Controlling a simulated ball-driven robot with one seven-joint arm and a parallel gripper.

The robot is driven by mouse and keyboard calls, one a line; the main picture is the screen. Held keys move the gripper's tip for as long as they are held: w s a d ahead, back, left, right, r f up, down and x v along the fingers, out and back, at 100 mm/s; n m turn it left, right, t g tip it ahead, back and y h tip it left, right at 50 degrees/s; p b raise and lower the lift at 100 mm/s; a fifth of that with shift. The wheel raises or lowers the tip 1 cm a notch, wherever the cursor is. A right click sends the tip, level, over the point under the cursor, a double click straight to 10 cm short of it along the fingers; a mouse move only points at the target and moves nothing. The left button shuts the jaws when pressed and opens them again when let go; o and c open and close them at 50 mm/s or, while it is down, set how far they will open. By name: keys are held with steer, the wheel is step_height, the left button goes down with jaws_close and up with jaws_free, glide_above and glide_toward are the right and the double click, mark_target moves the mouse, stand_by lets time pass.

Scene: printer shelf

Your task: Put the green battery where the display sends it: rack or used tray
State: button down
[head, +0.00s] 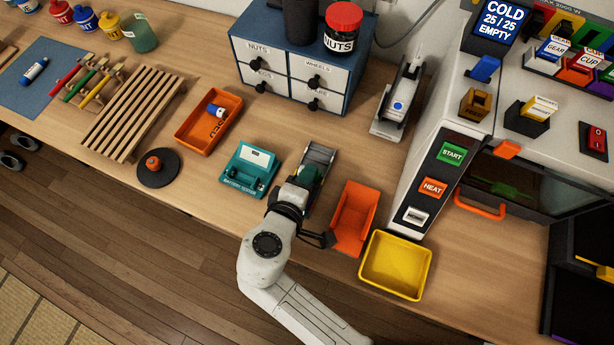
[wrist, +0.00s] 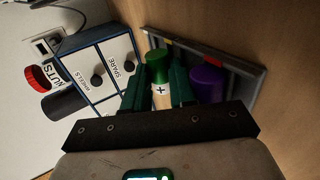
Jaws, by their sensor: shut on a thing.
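My gripper (head: 310,177) is over the grey rack (head: 319,152) in the head view. In the wrist view its dark green fingers (wrist: 160,88) are shut on the green battery (wrist: 158,68), which has a green cap and a plus mark. The battery overlaps the rack (wrist: 262,72) there; I cannot tell whether it touches it. A purple battery (wrist: 206,82) is in the rack, right of the green one. The orange used tray (head: 190,133) holds a blue-and-white battery (head: 216,110). The teal battery tester (head: 240,180) has a small pale display (head: 258,157), unreadable here.
An orange bin (head: 354,222) and a yellow tray (head: 421,270) are right of my gripper. A drawer cabinet (head: 290,75) stands behind, and the machine (head: 430,185) at right shows "COLD 25/25 EMPTY". A dark disc (head: 157,178) and slatted wooden rack (head: 135,112) lie left.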

steer(key=shift+s+d+f+g, duration=0.1)
steer(key=shift+s+f+g, duration=0.1)
steer(key=shift+f, duration=0.25)
steer(key=shift+s+f+g, duration=0.1)
steer(key=shift+s+f, duration=0.05)
steer(key=shift+f, duration=0.3)
steer(key=c, duration=0.9)
jaws_free()
steer(key=shift+c, duration=0.2)
steer(key=shift+o, duration=0.5)
steer(key=shift+r+p, duration=0.8)
steer(key=shift+p, duration=0.05)
steer(key=shift+w+r+p, duration=0.2)
steer(key=shift+r+p, duration=2.3)
steer(key=shift+r, duration=0.55)
